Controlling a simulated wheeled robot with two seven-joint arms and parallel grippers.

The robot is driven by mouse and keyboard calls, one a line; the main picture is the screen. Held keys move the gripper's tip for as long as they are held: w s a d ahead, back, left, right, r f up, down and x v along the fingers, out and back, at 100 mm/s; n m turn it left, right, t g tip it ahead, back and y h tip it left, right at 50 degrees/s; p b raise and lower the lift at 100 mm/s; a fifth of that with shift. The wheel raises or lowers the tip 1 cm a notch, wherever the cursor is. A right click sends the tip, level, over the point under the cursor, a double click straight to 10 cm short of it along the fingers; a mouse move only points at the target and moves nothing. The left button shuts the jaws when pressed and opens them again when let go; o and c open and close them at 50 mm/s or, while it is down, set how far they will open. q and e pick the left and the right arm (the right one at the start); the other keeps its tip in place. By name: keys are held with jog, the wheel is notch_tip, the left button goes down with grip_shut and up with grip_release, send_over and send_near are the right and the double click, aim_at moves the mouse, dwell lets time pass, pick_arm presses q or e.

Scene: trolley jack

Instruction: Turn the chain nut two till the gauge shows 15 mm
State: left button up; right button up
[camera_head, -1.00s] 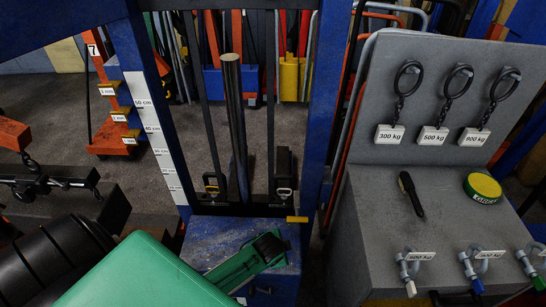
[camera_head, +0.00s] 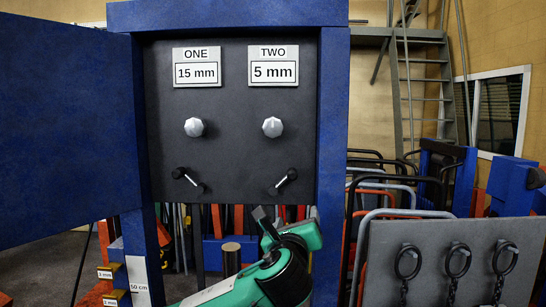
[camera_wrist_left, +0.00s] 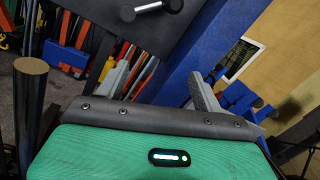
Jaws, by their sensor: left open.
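Chain nut two (camera_head: 272,127) is a small silver faceted knob on a dark panel (camera_head: 235,150), below the gauge TWO (camera_head: 273,67), which reads 5 mm. Below the nut is a small crank lever (camera_head: 282,181) with a silver hub and black grip; a similar lever shows at the top of the left wrist view (camera_wrist_left: 150,8). My left gripper (camera_head: 286,213), green-bodied, is below the panel, lower than the nut and apart from it. Its two grey fingers (camera_wrist_left: 158,74) are spread and empty. My right gripper is not in view.
Gauge ONE (camera_head: 196,67) reads 15 mm above its own silver nut (camera_head: 194,127) and lever (camera_head: 187,180). A blue frame (camera_head: 333,130) borders the panel, with a wide blue door (camera_head: 65,140) at left. A grey board with chains (camera_head: 450,250) stands at right.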

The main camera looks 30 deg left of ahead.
aim_at(273, 130)
pick_arm(q)
jog(key=s+a+r+m+t+y, duration=0.1)
jog(key=s+a+r+y, duration=0.1)
jog(key=r, duration=0.5)
jog(key=s+a+r+m+t+y, duration=0.1)
jog(key=s+a+r+m+y, duration=0.1)
jog(key=r, duration=0.6)
jog(key=shift+g, duration=0.3)
jog(key=p+x, duration=0.6)
jog(key=x, duration=0.7)
jog(key=shift+f+p, duration=0.15)
jog(key=shift+p, duration=0.2)
jog(key=shift+w+a, duration=0.35)
jog(key=shift+w, duration=0.15)
